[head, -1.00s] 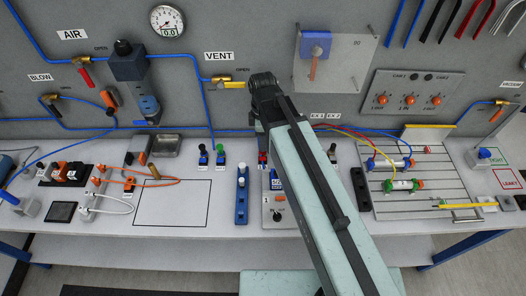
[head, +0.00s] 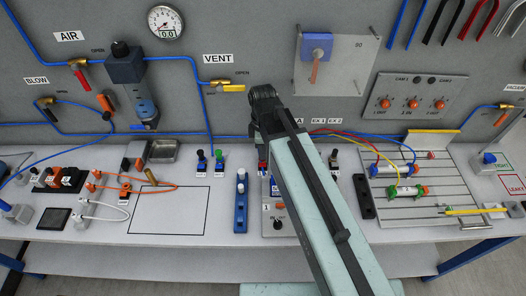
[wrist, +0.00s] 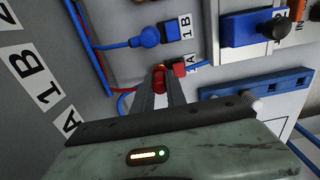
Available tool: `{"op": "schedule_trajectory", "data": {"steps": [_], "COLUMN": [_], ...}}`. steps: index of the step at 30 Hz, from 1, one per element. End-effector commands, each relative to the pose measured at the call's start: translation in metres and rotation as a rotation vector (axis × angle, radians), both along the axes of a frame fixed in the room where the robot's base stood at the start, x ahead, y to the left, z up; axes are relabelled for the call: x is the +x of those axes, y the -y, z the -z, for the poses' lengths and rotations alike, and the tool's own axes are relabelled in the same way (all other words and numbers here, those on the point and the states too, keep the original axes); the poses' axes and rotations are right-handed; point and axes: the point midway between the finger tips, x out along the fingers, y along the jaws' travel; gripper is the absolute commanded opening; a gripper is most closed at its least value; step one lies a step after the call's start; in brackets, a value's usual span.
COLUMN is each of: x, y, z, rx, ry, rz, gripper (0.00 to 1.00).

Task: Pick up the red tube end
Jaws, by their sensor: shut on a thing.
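The red tube end (wrist: 159,80) shows in the wrist view between the tips of my gripper (wrist: 160,92), which is shut on it. A red piece (wrist: 180,68) lies just right of it, close to the 1A label; I cannot tell whether it is part of the same tube end. A thin red tube (wrist: 88,52) runs along the left beside a blue tube. In the head view, my arm hides most of the gripper, and only a small red patch (head: 262,166) shows beside it.
A blue tube end (wrist: 147,38) sits near the 1B label. A blue block with a black knob (wrist: 272,28) and a blue rack (wrist: 258,84) with a white peg stand to the right. In the head view, the outlined bench area (head: 168,209) is clear.

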Motion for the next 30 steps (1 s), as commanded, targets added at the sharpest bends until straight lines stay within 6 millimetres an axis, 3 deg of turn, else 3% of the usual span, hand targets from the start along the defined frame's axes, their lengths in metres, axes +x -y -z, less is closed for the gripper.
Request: {"op": "schedule_trajectory", "data": {"steps": [15, 26, 30], "x": [0.0, 0.0, 0.0], "y": [0.0, 0.0, 0.0], "z": [-0.096, -0.097, -0.081], "rx": [0.0, 0.0, 0.0], "ry": [-0.001, -0.001, -0.001], "rz": [0.0, 0.0, 0.0], "gripper": [0.0, 0.0, 0.0]}}
